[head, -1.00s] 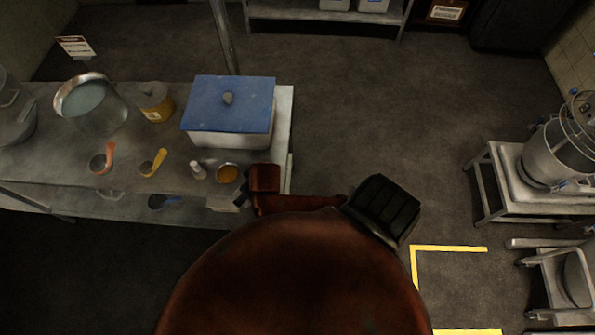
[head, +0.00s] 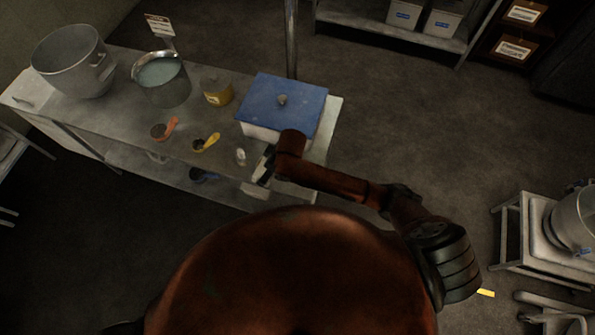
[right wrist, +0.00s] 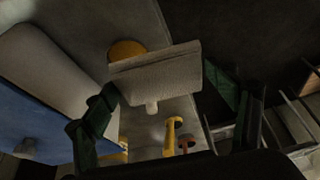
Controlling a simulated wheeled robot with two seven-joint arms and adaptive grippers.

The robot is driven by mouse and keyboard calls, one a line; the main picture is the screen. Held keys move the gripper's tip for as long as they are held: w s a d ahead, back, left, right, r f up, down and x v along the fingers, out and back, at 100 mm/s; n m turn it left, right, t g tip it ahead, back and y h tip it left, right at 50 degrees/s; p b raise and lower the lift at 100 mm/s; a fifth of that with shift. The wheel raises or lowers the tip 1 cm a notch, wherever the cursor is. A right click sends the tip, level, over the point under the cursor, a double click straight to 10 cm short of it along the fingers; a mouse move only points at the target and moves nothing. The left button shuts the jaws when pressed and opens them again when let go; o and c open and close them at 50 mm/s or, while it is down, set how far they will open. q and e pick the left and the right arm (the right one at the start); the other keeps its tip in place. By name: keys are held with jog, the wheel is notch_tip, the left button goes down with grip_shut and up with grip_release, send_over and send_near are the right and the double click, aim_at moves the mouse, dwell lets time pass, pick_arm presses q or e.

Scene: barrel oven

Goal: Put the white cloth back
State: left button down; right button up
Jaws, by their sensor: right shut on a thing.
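The white cloth (right wrist: 155,72) shows in the right wrist view as a flat, pale, folded piece between the two dark green fingers. My right gripper (right wrist: 165,108) is shut on it. In the head view my right gripper (head: 265,166) is at the front edge of the steel table (head: 120,128), near its right end and in front of the blue-lidded white box (head: 284,103). My left gripper is not in view.
On the table stand a large pot (head: 72,62), a metal bucket of pale liquid (head: 162,78), a yellow jar (head: 217,93), an orange-handled scoop (head: 166,130), a yellow-handled scoop (head: 206,142) and a small white bottle (head: 241,156).

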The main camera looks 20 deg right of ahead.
jog(key=shift+w+a+r+n+p, duration=0.45)
jog(key=shift+w+a+r+n, duration=0.2)
jog(key=shift+a, duration=0.2)
jog(key=d+f+p, duration=0.1)
jog(key=d+f, duration=0.2)
jog(key=d, duration=0.1)
jog(key=d+f+p, duration=0.1)
jog(key=d+f, duration=0.1)
jog(key=d, duration=0.2)
jog(key=d+f+p, duration=0.1)
jog(key=d+f, duration=0.2)
jog(key=d, duration=0.1)
jog(key=shift+s+d+f, duration=0.2)
jog(key=shift+s+f, duration=0.1)
jog(key=shift+s, duration=0.1)
jog(key=shift+d+f, duration=0.4)
jog(key=shift+f, duration=0.1)
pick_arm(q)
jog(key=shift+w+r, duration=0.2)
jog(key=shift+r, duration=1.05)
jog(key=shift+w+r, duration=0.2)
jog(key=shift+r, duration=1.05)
pick_arm(e)
jog(key=shift+d+f, duration=0.2)
jog(key=shift+f, duration=1.55)
jog(key=shift+f, duration=0.2)
jog(key=o, duration=1.3)
